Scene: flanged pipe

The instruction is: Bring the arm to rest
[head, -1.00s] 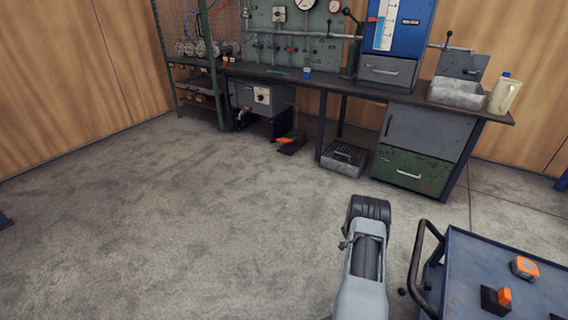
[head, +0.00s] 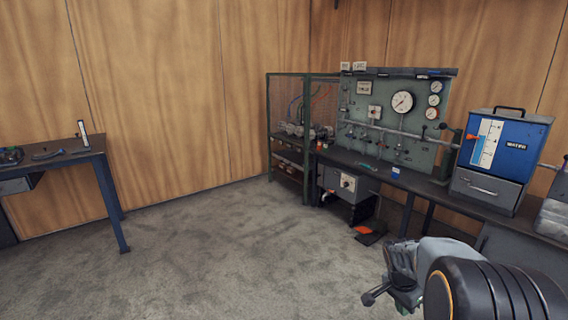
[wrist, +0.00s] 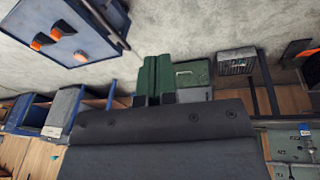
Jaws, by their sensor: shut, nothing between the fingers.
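My gripper (wrist: 156,60) shows in the wrist view, its two green fingers side by side and shut, with nothing between them. The dark grey body behind the fingers fills the lower middle of that view. The fingers point over open floor, with the bench cabinets seen upside down behind them. In the head view my arm is at the lower right, a black ribbed joint close to the camera and a grey link beside it. I cannot make out the fingers there.
The workbench (head: 430,187) along the right wall carries the gauge panel (head: 385,115) and a blue cabinet (head: 500,140). A mesh cage (head: 287,110) stands beside it. A second table (head: 80,155) is at left. A blue cart (wrist: 70,30) shows in the wrist view. The middle floor (head: 210,255) is clear.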

